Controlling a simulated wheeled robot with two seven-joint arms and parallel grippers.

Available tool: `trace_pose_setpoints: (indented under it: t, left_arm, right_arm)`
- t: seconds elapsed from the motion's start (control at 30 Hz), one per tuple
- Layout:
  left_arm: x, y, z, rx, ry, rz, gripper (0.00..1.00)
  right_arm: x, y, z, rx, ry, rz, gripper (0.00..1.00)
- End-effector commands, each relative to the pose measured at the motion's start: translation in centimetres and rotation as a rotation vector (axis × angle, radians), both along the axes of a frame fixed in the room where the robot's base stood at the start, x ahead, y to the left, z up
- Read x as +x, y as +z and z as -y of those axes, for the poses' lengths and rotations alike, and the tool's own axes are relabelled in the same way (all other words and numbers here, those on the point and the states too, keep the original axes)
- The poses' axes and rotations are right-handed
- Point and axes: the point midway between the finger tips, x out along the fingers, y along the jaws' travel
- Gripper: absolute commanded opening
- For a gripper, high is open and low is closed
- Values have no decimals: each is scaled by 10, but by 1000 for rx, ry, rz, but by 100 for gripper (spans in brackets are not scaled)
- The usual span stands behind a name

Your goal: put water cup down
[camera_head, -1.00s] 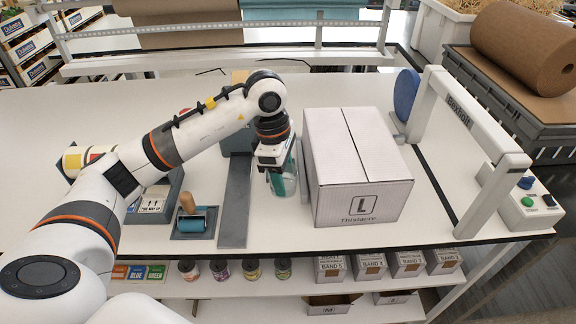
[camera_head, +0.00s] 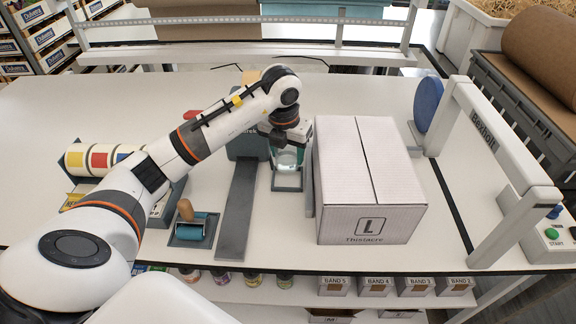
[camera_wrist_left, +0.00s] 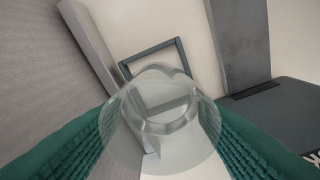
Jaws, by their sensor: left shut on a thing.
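The clear water cup (camera_head: 289,161) is held in my left gripper (camera_head: 287,146), close to the left side of the white box. In the left wrist view the cup (camera_wrist_left: 165,120) sits between the green ridged fingers, which are shut on it. A dark square frame (camera_head: 287,182) lies on the table below the cup; its far part (camera_wrist_left: 152,58) shows beyond the cup in the wrist view. I cannot tell whether the cup touches the frame. My right gripper is not in view.
A large white box (camera_head: 369,180) stands just right of the cup. A grey-white arch (camera_head: 503,170) stands at the right.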

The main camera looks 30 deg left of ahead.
Motion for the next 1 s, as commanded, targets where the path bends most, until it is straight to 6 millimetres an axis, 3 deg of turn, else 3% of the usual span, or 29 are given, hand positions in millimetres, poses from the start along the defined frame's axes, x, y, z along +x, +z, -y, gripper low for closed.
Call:
trace_pose_setpoints:
  t: [0.5,0.83,0.87,0.9,1.0]
  left_arm:
    - [0,-51,0,-1,-3,0,25]
    - [0,-56,0,1,-3,2,25]
    - [0,-55,0,1,-3,1,57]
    - [0,-55,0,1,-3,1,63]
    - [0,-55,0,1,-3,1,63]
  right_arm:
    - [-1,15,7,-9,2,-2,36]
    - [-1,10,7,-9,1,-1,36]
    - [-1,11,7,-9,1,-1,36]
    - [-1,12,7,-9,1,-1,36]
    - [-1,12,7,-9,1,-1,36]
